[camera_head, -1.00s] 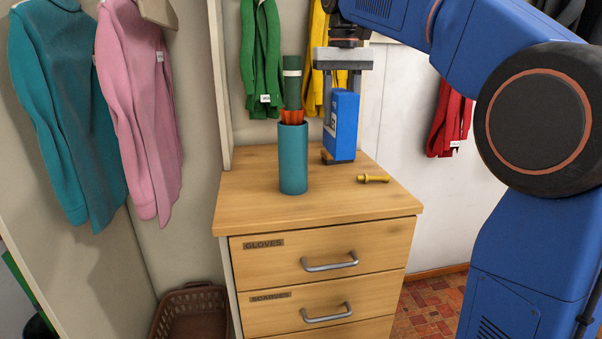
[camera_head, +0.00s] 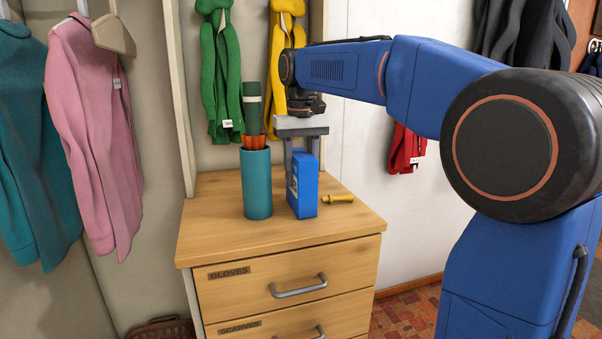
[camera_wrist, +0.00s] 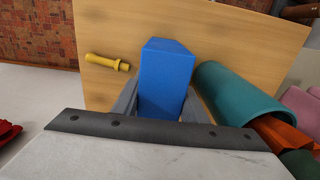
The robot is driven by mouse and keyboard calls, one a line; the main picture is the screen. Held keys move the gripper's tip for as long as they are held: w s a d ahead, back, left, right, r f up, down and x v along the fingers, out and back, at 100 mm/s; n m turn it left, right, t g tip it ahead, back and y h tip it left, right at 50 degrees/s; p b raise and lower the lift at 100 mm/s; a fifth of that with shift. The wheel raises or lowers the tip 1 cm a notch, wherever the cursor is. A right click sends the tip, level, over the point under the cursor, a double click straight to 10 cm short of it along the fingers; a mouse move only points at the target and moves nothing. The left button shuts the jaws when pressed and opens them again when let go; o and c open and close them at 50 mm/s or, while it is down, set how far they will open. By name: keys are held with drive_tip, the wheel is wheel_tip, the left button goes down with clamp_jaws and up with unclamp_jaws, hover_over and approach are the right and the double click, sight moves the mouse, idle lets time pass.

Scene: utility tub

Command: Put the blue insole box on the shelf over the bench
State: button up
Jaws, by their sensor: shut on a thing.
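The blue insole box (camera_head: 304,186) stands upright in my gripper (camera_head: 301,165), low over the wooden top of the drawer cabinet (camera_head: 235,232). I cannot tell whether its bottom touches the top. A pale label shows on its left side. In the wrist view, the blue box (camera_wrist: 166,78) sits between the two grey fingers of my gripper (camera_wrist: 162,100), which are shut on it. The shelf over the bench is not seen in either view.
A teal cylinder (camera_head: 257,185) with orange and green items in it stands close left of the box. A yellow peg-like object (camera_head: 338,199) lies to the right. Green (camera_head: 222,80) and yellow (camera_head: 286,45) garments hang behind. The cabinet's front top is clear.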

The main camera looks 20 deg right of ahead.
drive_tip(key=o, duration=1.1)
drive_tip(key=shift+f, duration=0.1)
drive_tip(key=shift+o, duration=0.2)
